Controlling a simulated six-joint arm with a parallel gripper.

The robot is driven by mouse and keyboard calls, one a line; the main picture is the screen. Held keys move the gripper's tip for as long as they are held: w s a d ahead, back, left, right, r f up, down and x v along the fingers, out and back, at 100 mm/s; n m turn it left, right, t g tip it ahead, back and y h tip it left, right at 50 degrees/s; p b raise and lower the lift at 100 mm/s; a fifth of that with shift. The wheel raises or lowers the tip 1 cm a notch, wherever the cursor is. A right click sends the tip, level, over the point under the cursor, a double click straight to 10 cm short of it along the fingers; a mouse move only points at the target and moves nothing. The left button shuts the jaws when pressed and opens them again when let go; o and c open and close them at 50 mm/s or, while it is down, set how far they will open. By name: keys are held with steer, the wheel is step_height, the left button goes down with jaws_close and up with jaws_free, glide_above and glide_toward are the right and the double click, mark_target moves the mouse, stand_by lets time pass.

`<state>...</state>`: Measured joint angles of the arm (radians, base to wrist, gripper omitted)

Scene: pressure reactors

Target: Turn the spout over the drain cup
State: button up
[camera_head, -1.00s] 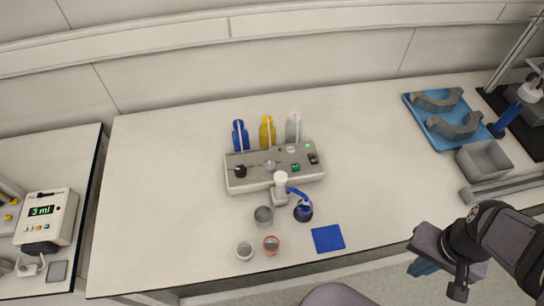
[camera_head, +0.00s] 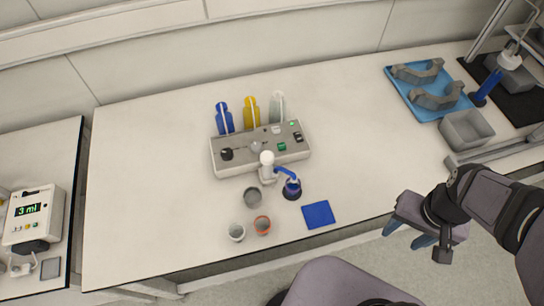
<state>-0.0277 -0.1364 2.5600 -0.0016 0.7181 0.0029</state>
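The spout is a short blue curved tube (camera_head: 286,171) on a white-headed post (camera_head: 267,160) at the front of a grey dispenser unit (camera_head: 225,163). It points right and down, with its end over a small dark blue round vessel (camera_head: 292,193). A grey cup (camera_head: 252,198), an orange-rimmed cup (camera_head: 262,226) and a whitish cup (camera_head: 237,233) stand in front of the dispenser. I cannot tell which is the drain cup. My gripper (camera_head: 408,235) is past the bench's front edge at right, well away from the spout. Its bluish fingertips are apart and look empty.
Blue, yellow and clear bottles (camera_head: 250,114) stand behind the dispenser. A blue mat (camera_head: 318,215) lies right of the vessel. A blue tray (camera_head: 399,87) with grey holders and a grey bin (camera_head: 470,141) are at right. The bench (camera_head: 150,170) left of the dispenser is clear.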

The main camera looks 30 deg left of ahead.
steer(key=s+a+f+n+g+h+p, duration=0.1)
steer(key=s+a+n, duration=0.15)
steer(key=a, duration=0.25)
steer(key=s+a+f+n+g, duration=0.1)
steer(key=a+f+n, duration=0.15)
steer(key=a, duration=0.25)
step_height(320, 180, up, 8)
steer(key=n+t+y+p, duration=0.1)
steer(key=n+t+y, duration=0.1)
steer(key=n, duration=0.3)
glide_above(267, 155)
steer(key=a, duration=0.1)
steer(key=shift+w+f, duration=0.2)
steer(key=shift+w, duration=0.15)
steer(key=shift+s+d+r+m+h, duration=0.4)
steer(key=shift+r+m+h, duration=0.1)
steer(key=shift+m, duration=0.1)
steer(key=shift+d, duration=0.15)
steer(key=shift+f+p, duration=0.4)
steer(key=shift+f, duration=0.1)
steer(key=shift+f+p, duration=1.05)
steer(key=shift+f, duration=2.25)
